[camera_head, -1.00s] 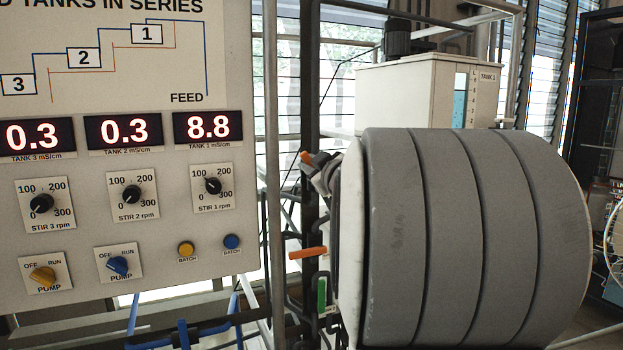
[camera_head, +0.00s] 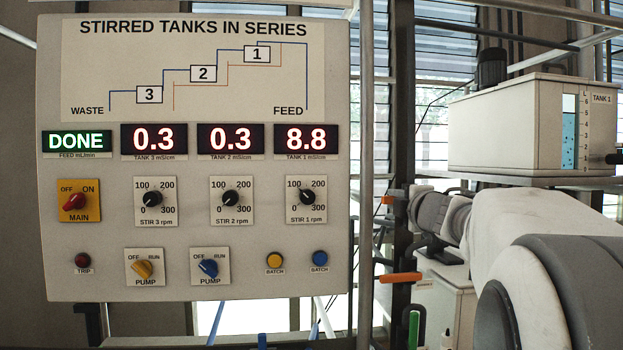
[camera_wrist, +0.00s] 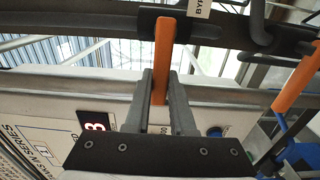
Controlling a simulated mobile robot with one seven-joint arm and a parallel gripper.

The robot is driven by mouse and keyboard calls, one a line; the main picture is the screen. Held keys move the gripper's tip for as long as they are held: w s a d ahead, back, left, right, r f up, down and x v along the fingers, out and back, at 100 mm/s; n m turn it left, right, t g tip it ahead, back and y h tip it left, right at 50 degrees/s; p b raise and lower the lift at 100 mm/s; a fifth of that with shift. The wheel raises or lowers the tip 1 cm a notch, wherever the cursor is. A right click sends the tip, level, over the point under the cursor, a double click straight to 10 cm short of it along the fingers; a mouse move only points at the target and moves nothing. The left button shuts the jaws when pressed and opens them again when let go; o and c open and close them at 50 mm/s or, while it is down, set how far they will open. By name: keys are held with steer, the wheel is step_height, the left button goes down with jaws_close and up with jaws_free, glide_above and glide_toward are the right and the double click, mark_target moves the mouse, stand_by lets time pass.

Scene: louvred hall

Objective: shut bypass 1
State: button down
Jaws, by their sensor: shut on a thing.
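An orange valve lever (camera_wrist: 163,50) stands between the two fingers of my gripper (camera_wrist: 164,100) in the wrist view. The gripper is shut on it near its free end. The lever's other end meets a dark mount on a dark bar, beside a white tag reading "BYP", the rest cut off. In the head view my gripper (camera_head: 402,203) is right of the panel, with a small orange piece (camera_head: 387,200) showing at its tip. My arm hides much of that spot. A second orange lever (camera_head: 401,278) sticks out level below it.
The control panel (camera_head: 100,235) fills the left, with its feed display reading DONE. A green handle (camera_head: 414,328) hangs below the orange levers. Tank 1 (camera_head: 510,130) stands behind my arm. Another orange lever (camera_wrist: 298,80) is at the right in the wrist view.

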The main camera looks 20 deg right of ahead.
steer(key=c, duration=0.7)
jaws_free()
steer(key=shift+p+v, duration=0.4)
steer(key=shift+v, duration=3.15)
steer(key=shift+r, duration=0.1)
steer(key=shift+s+a, duration=0.15)
steer(key=shift+s, duration=0.15)
